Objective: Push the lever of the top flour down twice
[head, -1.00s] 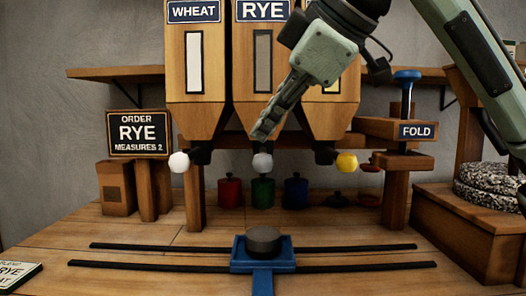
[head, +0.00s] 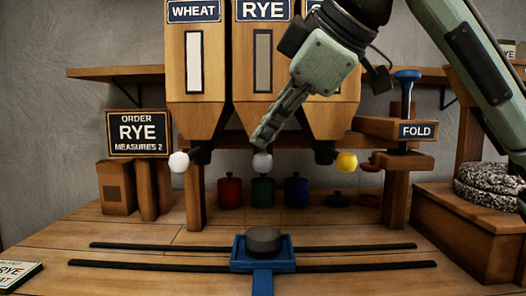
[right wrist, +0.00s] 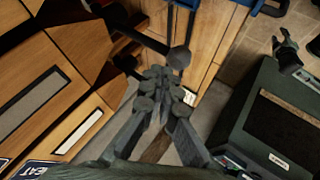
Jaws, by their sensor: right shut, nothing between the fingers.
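The order sign (head: 139,133) reads RYE, MEASURES 2. The RYE hopper (head: 240,95) hangs between the WHEAT hopper (head: 190,90) and a third hopper partly hidden by my right arm. The rye lever's grey-white knob (head: 262,163) sits below its spout. A dark lever with a round knob (right wrist: 180,57) shows just beyond the fingertips in the right wrist view. My right gripper (head: 260,141) is shut and empty, its fingertips just above the rye knob; contact is unclear. A dark jointed part at the right wrist view's right may be my left gripper (right wrist: 287,52), its jaws unclear.
A white knob (head: 179,162) and a yellow knob (head: 346,162) flank the rye knob. A dark round item (head: 263,240) sits on the blue carriage (head: 240,264) between rails. A FOLD post (head: 418,131) stands right. Several lidded pots stand behind. The front counter is mostly clear.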

